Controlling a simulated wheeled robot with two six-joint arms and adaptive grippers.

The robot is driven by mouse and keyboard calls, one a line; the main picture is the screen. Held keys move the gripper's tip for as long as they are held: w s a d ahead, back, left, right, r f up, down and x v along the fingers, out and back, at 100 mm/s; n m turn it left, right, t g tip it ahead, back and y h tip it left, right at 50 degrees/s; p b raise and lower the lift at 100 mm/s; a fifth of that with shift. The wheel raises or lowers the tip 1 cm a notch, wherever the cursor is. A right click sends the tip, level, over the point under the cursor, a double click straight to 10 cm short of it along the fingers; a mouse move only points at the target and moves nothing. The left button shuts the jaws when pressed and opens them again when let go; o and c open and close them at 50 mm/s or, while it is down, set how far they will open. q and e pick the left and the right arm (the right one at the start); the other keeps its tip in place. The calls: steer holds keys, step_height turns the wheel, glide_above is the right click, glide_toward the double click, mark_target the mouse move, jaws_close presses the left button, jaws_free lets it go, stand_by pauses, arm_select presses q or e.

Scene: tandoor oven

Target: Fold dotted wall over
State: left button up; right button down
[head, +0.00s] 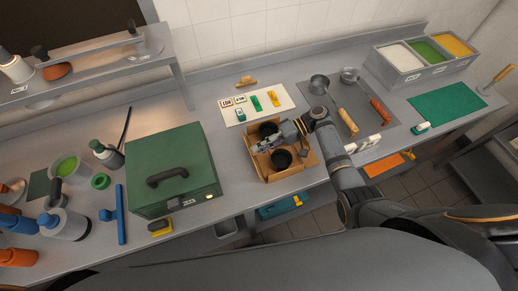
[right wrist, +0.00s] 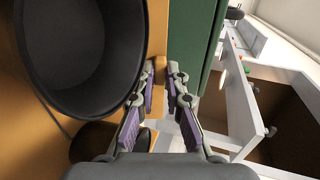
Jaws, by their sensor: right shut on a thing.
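An open cardboard box (head: 294,172) stands near the counter's front edge, with a dark bowl (head: 282,160) and a second dark round vessel (head: 268,130) in it. My right gripper (head: 258,144) reaches over the box from the right to its left side. In the right wrist view its fingers (right wrist: 163,82) are on either side of a tan cardboard wall (right wrist: 158,35) and shut on it. A dark bowl (right wrist: 82,45) is close beside the left finger. I cannot make out any dots on the wall. My left gripper is not in view.
A green case (head: 175,168) with a black handle stands just left of the box. A pale board (head: 241,116) with small coloured pieces lies behind it. Bottles and a blue tool (head: 120,217) crowd the left.

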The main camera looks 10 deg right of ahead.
stand_by(0.3)
steer(key=c, duration=1.4)
jaws_free()
steer(key=shift+o, duration=0.2)
steer(key=shift+d, duration=0.1)
steer(key=v, duration=1.2)
